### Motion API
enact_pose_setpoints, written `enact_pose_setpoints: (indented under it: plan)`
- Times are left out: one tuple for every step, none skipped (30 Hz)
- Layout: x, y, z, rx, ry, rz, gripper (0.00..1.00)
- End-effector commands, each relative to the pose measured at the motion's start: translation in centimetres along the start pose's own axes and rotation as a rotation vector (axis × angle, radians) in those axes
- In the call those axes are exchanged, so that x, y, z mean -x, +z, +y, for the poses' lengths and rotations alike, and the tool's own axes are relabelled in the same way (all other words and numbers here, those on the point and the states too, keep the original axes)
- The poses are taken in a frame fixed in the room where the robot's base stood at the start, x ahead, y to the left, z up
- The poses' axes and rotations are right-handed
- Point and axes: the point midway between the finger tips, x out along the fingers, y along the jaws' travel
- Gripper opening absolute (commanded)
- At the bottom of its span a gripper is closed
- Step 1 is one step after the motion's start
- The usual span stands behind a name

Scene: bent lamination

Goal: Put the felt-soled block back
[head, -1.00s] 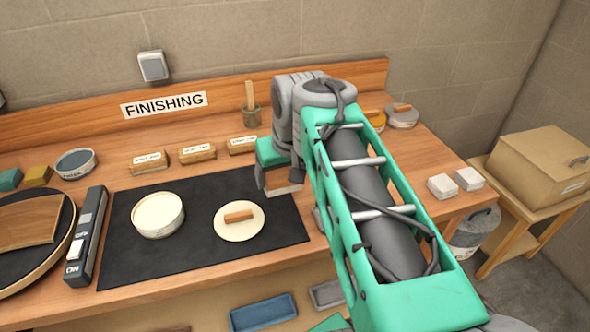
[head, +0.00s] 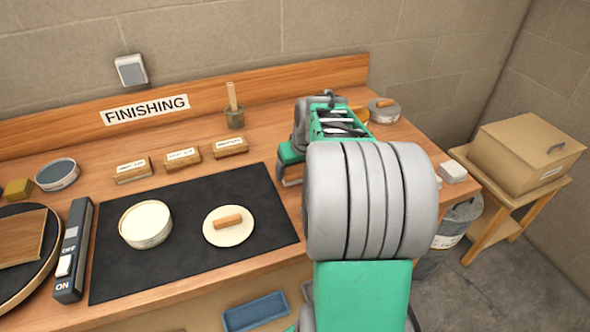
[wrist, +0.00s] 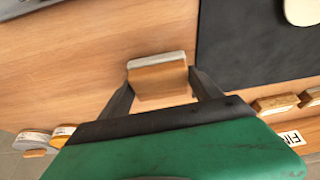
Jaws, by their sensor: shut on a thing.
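The felt-soled block (wrist: 158,78) is wooden with a pale grey layer along one face. My gripper (wrist: 160,88) is shut on it, one dark finger on each side, in the wrist view. In the head view my gripper (head: 290,170) is just right of the black mat, and only a small part of the block (head: 293,182) shows; my arm hides much of that area. I cannot tell how high the block is above the bench. Three labelled wooden blocks stand in a row behind the mat: left (head: 133,170), middle (head: 182,159) and right (head: 230,147).
The black mat (head: 120,275) bears a round pale tin (head: 146,225) and a pale disc with a wooden handle (head: 229,226). A brush pot (head: 235,117) stands at the back. Bare bench lies around the held block.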

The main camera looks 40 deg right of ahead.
Motion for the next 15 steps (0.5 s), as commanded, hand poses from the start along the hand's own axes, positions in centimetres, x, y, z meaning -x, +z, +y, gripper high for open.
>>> enact_pose_setpoints:
  plan:
    - [-0.55, 0.23, -0.02, 0.001, 0.0, 0.0, 0.35]
    - [-0.76, 0.32, -0.01, 0.001, 0.001, 0.001, 0.35]
    - [-0.89, 0.35, 0.0, 0.001, 0.002, 0.002, 0.35]
    - [-0.91, 0.34, 0.01, 0.001, 0.002, 0.003, 0.35]
    - [-0.9, 0.33, 0.01, 0.001, 0.002, 0.003, 0.35]
    - [-0.89, 0.33, 0.0, 0.001, 0.002, 0.003, 0.35]
    - [-0.88, 0.33, 0.0, 0.001, 0.002, 0.003, 0.35]
    - [-0.88, 0.34, 0.0, 0.001, 0.002, 0.003, 0.35]
    - [-0.91, 0.35, -0.01, 0.001, 0.002, 0.003, 0.35]
    - [-1.0, 0.4, -0.01, 0.001, 0.002, 0.002, 0.35]
    - [-1.13, 0.45, -0.01, 0.001, 0.002, 0.002, 0.35]
    - [-1.27, 0.51, -0.01, 0.001, 0.002, 0.002, 0.35]
    - [-1.26, 0.51, -0.02, 0.001, 0.002, 0.002, 0.73]
    - [-1.17, 0.47, -0.01, 0.001, 0.002, 0.002, 0.76]
    - [-1.15, 0.47, -0.02, 0.001, 0.002, 0.002, 0.79]
